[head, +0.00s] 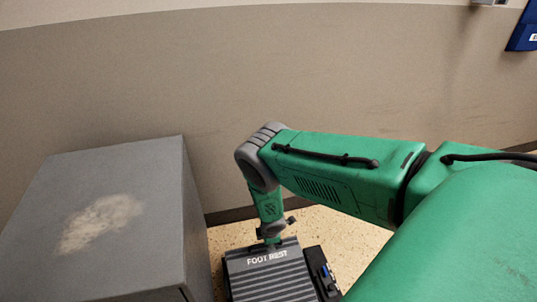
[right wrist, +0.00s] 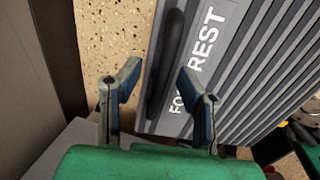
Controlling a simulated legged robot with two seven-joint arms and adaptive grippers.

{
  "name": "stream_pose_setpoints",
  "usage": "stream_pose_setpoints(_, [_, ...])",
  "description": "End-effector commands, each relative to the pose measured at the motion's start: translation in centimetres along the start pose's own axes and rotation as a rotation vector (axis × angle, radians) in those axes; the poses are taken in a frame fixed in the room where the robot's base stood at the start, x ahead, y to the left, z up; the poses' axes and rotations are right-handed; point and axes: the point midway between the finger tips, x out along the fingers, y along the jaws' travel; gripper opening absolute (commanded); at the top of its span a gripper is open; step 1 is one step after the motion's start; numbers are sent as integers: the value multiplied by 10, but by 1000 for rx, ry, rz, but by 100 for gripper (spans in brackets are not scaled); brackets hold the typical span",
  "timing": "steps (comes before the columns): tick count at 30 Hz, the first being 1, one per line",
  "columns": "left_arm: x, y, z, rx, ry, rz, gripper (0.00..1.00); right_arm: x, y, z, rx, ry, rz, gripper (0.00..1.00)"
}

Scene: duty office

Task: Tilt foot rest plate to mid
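The foot rest plate (head: 266,282) is a grey ribbed panel with white "FOOT REST" lettering, low on the floor at the bottom of the head view. It also fills the upper right of the right wrist view (right wrist: 236,75). A dark rounded bar (right wrist: 168,62) runs along its lettered edge. My right gripper (head: 271,239) is at that far edge, and in the wrist view its two blue-grey fingers (right wrist: 158,76) are apart, one on each side of the bar. Contact with the bar cannot be told. My left gripper is not in view.
A grey metal cabinet (head: 100,215) with a worn pale patch stands close on the left. The beige wall (head: 200,75) is behind. Speckled floor (head: 345,240) is open to the right.

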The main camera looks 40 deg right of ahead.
Motion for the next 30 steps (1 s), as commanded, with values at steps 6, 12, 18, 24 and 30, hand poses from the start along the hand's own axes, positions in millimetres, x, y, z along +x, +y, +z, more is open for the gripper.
stream_pose_setpoints(6, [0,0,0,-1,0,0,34,1,-2,0,1,3,-3,32])
stream_pose_setpoints(12, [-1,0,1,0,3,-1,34,-9,-2,-3,-1,5,-4,32])
stream_pose_setpoints(18, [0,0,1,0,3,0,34,-44,-1,-3,-1,1,-2,32])
stream_pose_setpoints(24, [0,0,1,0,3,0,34,-86,0,-3,0,0,0,32])
stream_pose_setpoints(30, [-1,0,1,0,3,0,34,-112,-1,-3,0,-1,-1,32])
